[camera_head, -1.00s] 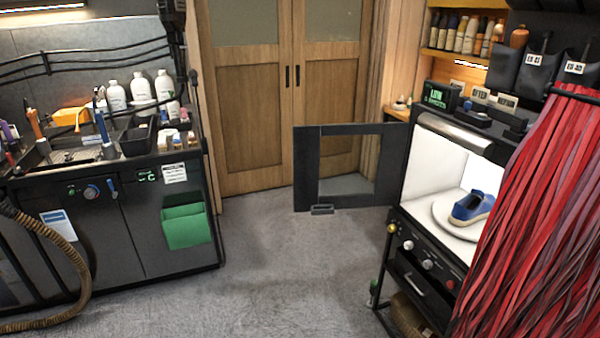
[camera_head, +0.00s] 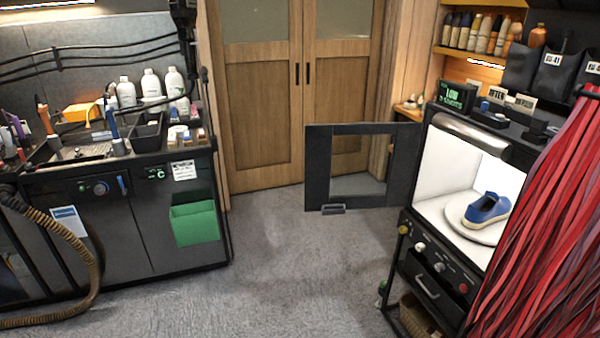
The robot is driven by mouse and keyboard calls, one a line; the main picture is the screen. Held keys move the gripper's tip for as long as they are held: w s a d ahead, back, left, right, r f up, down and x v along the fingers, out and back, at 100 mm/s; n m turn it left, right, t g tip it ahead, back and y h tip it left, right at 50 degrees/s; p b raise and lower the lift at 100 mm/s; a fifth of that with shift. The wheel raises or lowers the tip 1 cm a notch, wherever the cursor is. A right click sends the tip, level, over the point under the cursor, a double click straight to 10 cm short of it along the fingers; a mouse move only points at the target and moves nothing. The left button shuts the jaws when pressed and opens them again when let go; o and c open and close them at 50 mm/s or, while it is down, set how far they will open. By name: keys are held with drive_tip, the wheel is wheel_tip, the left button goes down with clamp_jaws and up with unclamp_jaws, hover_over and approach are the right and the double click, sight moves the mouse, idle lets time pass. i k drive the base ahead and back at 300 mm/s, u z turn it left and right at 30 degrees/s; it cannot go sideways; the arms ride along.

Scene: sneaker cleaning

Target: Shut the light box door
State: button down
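The light box (camera_head: 431,177) stands at the right, a black cabinet with a lit white interior. A blue sneaker (camera_head: 487,208) with a pale sole sits inside on a round white turntable (camera_head: 455,217). The light box door (camera_head: 318,165), a dark frame with a see-through window, stands wide open and swung out to the left of the box. A small grey handle (camera_head: 333,209) sits at its lower left edge. My gripper is not in view.
Red hanging strips (camera_head: 545,215) cover the right side and part of the light box. A dark sink counter (camera_head: 110,220) with bottles, a green bin (camera_head: 194,222) and a brown hose (camera_head: 85,250) is at left. The grey floor (camera_head: 270,275) between is clear.

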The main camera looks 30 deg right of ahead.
sight(318, 138)
drive_tip(key=u, duration=0.05)
drive_tip(key=i, duration=0.6)
drive_tip(key=u, duration=1.55)
drive_tip(key=i, duration=0.55)
drive_tip(key=z, duration=0.25)
drive_tip(key=k, duration=0.4)
drive_tip(key=u, duration=0.05)
